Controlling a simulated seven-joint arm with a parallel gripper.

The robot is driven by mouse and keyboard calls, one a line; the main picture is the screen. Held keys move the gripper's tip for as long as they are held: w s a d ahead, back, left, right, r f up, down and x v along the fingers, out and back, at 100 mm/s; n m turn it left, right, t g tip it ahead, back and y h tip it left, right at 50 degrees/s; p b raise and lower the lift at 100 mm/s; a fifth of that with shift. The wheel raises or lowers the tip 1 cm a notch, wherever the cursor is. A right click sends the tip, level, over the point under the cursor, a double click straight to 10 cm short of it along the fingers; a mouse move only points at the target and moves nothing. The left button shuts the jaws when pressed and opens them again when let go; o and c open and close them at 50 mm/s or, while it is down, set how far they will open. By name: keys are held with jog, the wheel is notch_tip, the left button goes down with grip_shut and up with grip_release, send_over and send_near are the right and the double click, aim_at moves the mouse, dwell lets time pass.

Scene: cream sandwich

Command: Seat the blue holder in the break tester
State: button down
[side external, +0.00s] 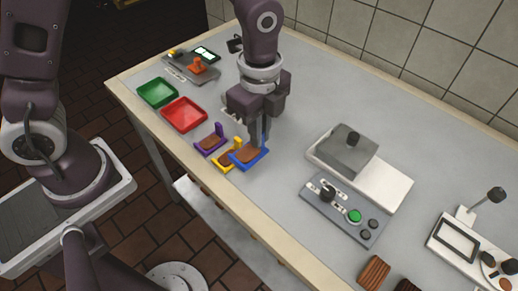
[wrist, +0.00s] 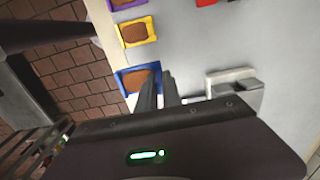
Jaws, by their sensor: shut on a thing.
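The blue holder (side external: 261,158) is a shallow tray with an upright tab, with a brown piece in it. It is at the table's front edge, right of the yellow holder (side external: 221,163). My gripper (side external: 258,142) points down and is shut on the blue holder's tab. The fingers partly hide the tab. In the wrist view the blue holder (wrist: 121,84) lies left of my fingertips (wrist: 160,76). I cannot tell whether it touches the table.
A purple holder (side external: 204,149) stands left of the yellow one. Red (side external: 184,115) and green (side external: 158,93) trays lie farther left. A grey press block (side external: 342,152), a control box (side external: 340,218) with a green button, and a levered device (side external: 455,238) stand right. The table centre is mostly clear.

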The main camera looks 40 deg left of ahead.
jog(key=w+a+r+n, duration=0.2)
jog(key=w+a+n, duration=0.5)
jog(key=a+n, duration=0.25)
jog(key=w+a+r+n, duration=0.3)
jog(key=w+a+n, duration=0.4)
jog(key=a, duration=0.4)
jog(key=shift+n, duration=0.75)
jog(key=f, duration=1)
jog(key=shift+s+a, duration=0.35)
jog(key=c, duration=1.5)
grip_release()
jog(key=shift+f, duration=0.1)
